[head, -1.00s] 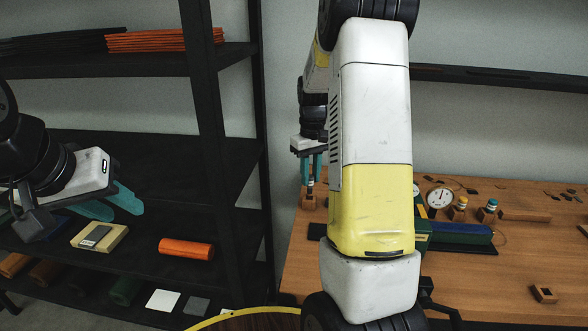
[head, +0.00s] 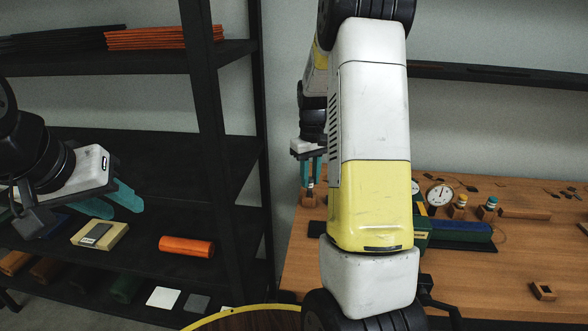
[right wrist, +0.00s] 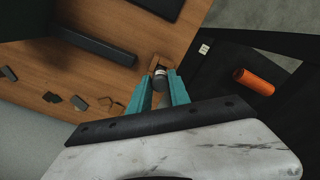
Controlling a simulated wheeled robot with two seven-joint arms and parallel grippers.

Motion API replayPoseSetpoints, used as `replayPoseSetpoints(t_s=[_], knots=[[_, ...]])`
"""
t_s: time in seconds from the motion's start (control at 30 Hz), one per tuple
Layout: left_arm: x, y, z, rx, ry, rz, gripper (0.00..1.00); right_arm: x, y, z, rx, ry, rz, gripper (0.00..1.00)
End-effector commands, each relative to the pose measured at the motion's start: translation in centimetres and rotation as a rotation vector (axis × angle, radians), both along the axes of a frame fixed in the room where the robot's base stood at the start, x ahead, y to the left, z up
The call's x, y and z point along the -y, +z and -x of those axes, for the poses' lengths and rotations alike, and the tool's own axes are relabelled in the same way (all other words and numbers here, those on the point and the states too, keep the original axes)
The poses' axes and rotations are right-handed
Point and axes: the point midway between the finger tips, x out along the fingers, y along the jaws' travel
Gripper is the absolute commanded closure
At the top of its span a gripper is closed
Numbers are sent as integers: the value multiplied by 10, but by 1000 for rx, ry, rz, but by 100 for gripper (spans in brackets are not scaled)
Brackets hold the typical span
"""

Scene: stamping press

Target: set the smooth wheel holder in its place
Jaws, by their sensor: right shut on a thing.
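The smooth wheel holder (right wrist: 161,80) shows in the right wrist view as a small grey cylinder with a pale band, between my right gripper's fingertips. My right gripper (head: 312,180) is shut on it. A small wooden block (right wrist: 158,65) is right at the holder's end; whether the holder is seated in it I cannot tell. In the head view this wooden block (head: 308,198) stands under the teal fingers near the table's left edge, and the holder is mostly hidden. My left gripper (head: 112,205) is open and empty before the shelf.
The wooden table holds a dial gauge (head: 440,195), yellow-topped (head: 460,204) and blue-topped (head: 489,207) pieces in blocks, a long blue and green piece (head: 460,231) and an empty block (head: 543,291). An orange cylinder (head: 187,246) lies on the dark shelf. My right arm hides the table's middle.

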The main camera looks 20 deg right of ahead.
Motion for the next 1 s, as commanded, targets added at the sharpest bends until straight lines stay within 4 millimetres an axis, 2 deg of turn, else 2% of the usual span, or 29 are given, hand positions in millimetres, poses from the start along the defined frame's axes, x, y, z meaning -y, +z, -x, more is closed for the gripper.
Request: replayPoseSetpoints(t_s=[0.7,1.0], knots=[[0,0,0,0,0,0,64,0,-21,0,0,0,0,100],[0,0,0,0,0,0,64,0,-23,0,0,0,0,100]])
